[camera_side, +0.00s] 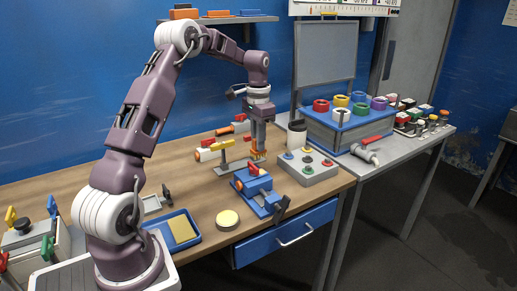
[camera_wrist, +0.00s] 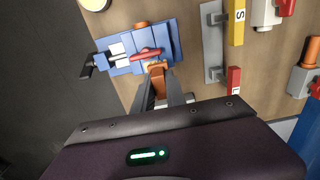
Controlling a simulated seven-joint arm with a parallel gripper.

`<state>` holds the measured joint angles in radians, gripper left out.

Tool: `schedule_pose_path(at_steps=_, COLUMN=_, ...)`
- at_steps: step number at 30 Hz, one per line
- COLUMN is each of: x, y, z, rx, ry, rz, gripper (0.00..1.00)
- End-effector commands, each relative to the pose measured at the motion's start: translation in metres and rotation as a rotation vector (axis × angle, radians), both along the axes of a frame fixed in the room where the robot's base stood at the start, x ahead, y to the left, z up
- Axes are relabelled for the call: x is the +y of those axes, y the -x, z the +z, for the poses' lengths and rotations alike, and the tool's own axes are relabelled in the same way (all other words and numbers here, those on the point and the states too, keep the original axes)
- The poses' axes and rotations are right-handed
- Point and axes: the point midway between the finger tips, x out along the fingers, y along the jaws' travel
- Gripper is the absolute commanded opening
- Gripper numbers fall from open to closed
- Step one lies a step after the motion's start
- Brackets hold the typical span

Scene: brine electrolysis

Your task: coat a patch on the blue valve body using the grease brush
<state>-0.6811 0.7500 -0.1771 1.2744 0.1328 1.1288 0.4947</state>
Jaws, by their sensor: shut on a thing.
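My gripper (camera_side: 260,147) points down above the bench and is shut on a small orange piece, which I take to be the grease brush (camera_side: 258,156). In the wrist view the fingers (camera_wrist: 160,88) hold the orange piece (camera_wrist: 156,70) at the near edge of the blue body. The blue valve body (camera_side: 250,187) is on the bench below and slightly left of the gripper in the side view; it shows in the wrist view (camera_wrist: 112,62) with a red lever and an orange stub. Whether the brush touches it, and any grease on it, I cannot tell.
A grey rack (camera_side: 232,168) with yellow and red pieces stands behind the valve body. A grey button box (camera_side: 308,172) is to its right. A round tin (camera_side: 228,219) and a blue tray (camera_side: 196,238) are to the left. The bench's front edge is close to the valve body.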

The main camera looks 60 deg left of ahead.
Motion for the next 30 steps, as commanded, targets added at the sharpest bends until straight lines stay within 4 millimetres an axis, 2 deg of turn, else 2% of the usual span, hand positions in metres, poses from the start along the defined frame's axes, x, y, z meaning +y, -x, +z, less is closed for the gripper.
schedule_pose_path(at_steps=6, x=0.0, y=0.0, z=0.02, rx=-0.002, ry=-0.002, rz=0.0, gripper=0.0)
schedule_pose_path(at_steps=12, x=0.0, y=0.0, z=0.033, rx=-0.001, ry=-0.001, rz=0.0, gripper=0.0)
schedule_pose_path(at_steps=27, x=0.0, y=0.0, z=0.033, rx=0.0, ry=0.0, rz=0.0, gripper=0.0)
schedule_pose_path(at_steps=30, x=0.003, y=0.009, z=0.031, rx=0.001, ry=-0.001, rz=-0.001, gripper=0.0)
